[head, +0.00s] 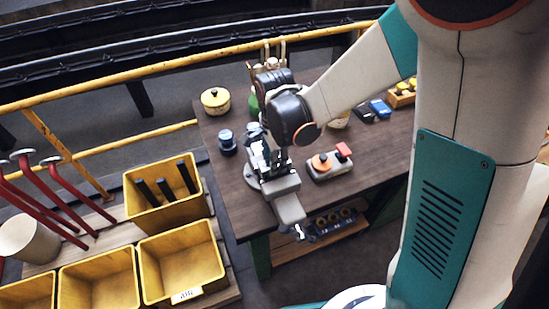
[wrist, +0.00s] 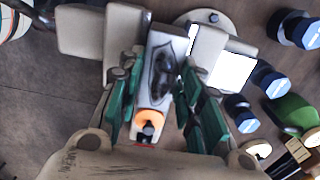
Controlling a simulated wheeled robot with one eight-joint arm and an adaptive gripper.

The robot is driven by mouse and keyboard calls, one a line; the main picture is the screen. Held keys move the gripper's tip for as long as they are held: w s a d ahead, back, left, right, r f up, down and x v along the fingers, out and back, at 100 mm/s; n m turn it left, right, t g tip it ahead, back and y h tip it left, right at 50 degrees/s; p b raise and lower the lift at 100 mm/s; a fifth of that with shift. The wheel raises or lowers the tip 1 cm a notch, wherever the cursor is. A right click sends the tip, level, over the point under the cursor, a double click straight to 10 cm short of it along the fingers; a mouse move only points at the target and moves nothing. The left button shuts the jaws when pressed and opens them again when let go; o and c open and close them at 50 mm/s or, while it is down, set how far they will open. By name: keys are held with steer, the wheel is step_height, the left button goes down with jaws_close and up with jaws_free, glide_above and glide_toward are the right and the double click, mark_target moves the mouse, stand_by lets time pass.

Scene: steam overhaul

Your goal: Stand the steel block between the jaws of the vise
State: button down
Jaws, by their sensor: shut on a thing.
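The steel block (wrist: 162,62) is a grey, shiny slab seen from above in the wrist view. My gripper (wrist: 160,78) is shut on it, with dark and green fingers on both sides. The pale grey vise (wrist: 88,32) is below, and the block appears over or in the gap between its jaws. I cannot tell how deep it sits or whether it touches the vise. In the head view the vise (head: 284,187) stands near the front edge of the bench, directly under my gripper (head: 268,150). The block is hard to make out there.
A control box (head: 330,164) with orange and red knobs sits right of the vise on the wooden bench (head: 236,190). Blue-capped jars (head: 227,142) and a yellow tin (head: 215,100) stand left and behind. Yellow bins (head: 182,262) are at lower left.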

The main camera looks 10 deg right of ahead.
steer(key=shift+f+b, duration=0.8)
steer(key=shift+f, duration=0.1)
steer(key=c, duration=1.1)
jaws_free()
steer(key=shift+o, duration=0.2)
steer(key=shift+r+p, duration=2.65)
steer(key=shift+r, duration=1.4)
steer(key=shift+s+d, duration=0.1)
